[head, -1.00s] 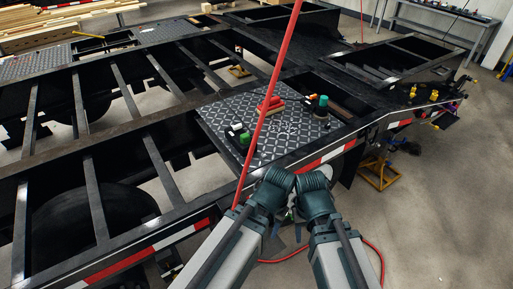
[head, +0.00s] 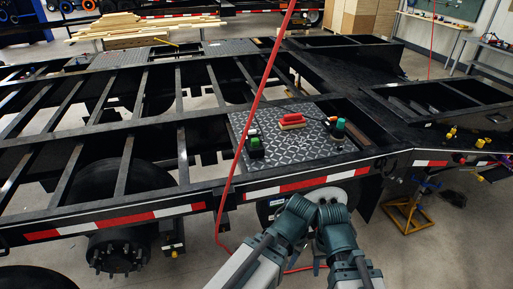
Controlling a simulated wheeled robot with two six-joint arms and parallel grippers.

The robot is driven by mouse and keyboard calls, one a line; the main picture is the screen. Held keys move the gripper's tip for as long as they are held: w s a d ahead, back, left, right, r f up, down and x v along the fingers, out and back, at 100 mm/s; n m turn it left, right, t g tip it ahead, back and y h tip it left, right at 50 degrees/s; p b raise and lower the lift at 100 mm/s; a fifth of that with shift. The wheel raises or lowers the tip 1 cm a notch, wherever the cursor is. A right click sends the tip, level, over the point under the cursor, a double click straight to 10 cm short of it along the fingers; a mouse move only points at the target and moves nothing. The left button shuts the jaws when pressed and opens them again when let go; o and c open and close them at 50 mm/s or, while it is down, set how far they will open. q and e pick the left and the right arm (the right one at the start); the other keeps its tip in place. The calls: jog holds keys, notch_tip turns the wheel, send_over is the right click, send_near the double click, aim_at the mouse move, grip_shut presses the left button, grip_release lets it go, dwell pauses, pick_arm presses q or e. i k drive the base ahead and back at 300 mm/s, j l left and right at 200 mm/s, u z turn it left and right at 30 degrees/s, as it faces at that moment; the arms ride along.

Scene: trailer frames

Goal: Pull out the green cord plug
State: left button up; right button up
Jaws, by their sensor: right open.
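A small black tool with a bright green part (head: 256,143) sits at the left edge of the diamond-plate panel on the black trailer frame. A teal-green and orange object (head: 339,130) stands at the panel's right side. I cannot tell whether either is the green cord plug. My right gripper (head: 331,194) is low in the middle, near the trailer's striped side rail, apart from both objects; it is open. My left gripper (head: 300,206) is close beside it, its fingers too hidden to judge.
A red cord (head: 262,85) hangs from above, passes left of my arms and trails to the floor. A red-handled block (head: 294,121) lies on the diamond-plate panel (head: 295,152). Crossbeams leave open gaps at left. A yellow stand (head: 407,215) is at right.

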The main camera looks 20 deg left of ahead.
aim_at(255, 141)
jog(key=i+l+u, duration=0.2)
jog(key=l, duration=0.4)
jog(key=l+u, duration=0.15)
jog(key=l, duration=0.4)
jog(key=i+l+u, duration=0.2)
jog(key=l, duration=0.45)
jog(key=i+l+u, duration=0.3)
jog(key=i+l, duration=0.15)
jog(key=l, duration=0.2)
jog(key=i+l+u, duration=0.2)
jog(key=l, duration=0.15)
jog(key=i+l, duration=0.15)
jog(key=i, duration=0.2)
jog(key=i+l+u, duration=0.15)
jog(key=i, duration=0.25)
jog(key=i+l, duration=0.1)
jog(key=i, duration=0.25)
